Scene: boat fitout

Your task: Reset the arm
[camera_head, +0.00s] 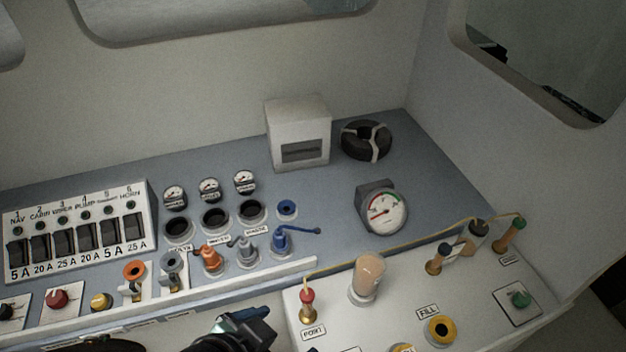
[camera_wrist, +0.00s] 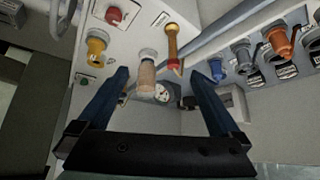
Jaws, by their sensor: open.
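My gripper (camera_wrist: 157,75) shows in the wrist view with its two blue fingers spread wide apart and nothing between them. Beyond the fingertips, farther off, are a tan-topped cylinder (camera_wrist: 147,72) and a red-ended plug (camera_wrist: 172,45). In the head view only part of my gripper (camera_head: 252,318) shows, dark with a blue finger, at the bottom edge in front of the console's front ledge. The rest of the arm is mostly cut off by the frame.
A switch panel (camera_head: 80,228) stands at the left. Gauges, sockets and coloured plugs fill the middle of the console. On the white right-hand panel, a tan cylinder (camera_head: 367,278), a red-topped plug (camera_head: 307,306) and a yellow fill ring (camera_head: 440,330) stand up, with a thin cord along the back.

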